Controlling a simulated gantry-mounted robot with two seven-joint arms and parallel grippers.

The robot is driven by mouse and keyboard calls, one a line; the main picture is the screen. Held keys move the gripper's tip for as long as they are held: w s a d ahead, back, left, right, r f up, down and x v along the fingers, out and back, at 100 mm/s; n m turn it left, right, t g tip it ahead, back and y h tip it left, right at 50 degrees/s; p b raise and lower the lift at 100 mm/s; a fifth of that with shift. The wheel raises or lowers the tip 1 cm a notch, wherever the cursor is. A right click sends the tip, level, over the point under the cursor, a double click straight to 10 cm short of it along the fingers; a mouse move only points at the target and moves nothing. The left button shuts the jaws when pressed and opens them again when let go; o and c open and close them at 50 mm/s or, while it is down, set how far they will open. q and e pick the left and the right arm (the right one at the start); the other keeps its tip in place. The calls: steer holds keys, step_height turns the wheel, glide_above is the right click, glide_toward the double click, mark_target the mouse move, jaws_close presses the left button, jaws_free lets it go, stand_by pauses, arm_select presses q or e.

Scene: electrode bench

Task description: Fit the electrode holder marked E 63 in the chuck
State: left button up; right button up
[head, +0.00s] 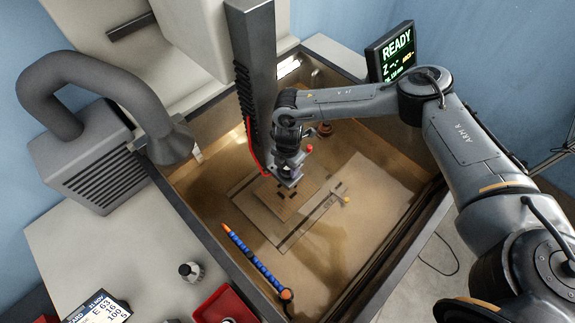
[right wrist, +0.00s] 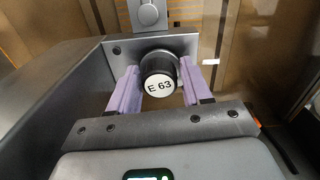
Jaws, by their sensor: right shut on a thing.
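The electrode holder marked E 63 (right wrist: 159,85) is a dark cylinder with a white round label facing the right wrist camera. My right gripper (right wrist: 158,68) has its two pale purple fingers on either side of the holder and is shut on it. In the head view the right gripper (head: 288,172) is at the foot of the dark vertical column (head: 255,80), above the plate in the tank. A grey plate (right wrist: 118,48) with bolts lies behind the holder in the wrist view. I cannot tell the chuck clearly, nor whether the holder is seated. My left gripper is not in view.
The tank (head: 345,225) has raised walls around the gripper. A blue segmented hose (head: 252,258) stands at its front left. A screen (head: 392,52) reads READY. A card (head: 100,310) showing E 63, a small dark item (head: 190,271) and a red tray (head: 225,306) are on the left bench.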

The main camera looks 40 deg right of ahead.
steer(key=shift+f, duration=0.2)
steer(key=o, duration=1.7)
steer(key=shift+r+p, duration=0.95)
steer(key=shift+r, duration=0.05)
steer(key=shift+r+p, duration=2)
steer(key=shift+s, duration=0.1)
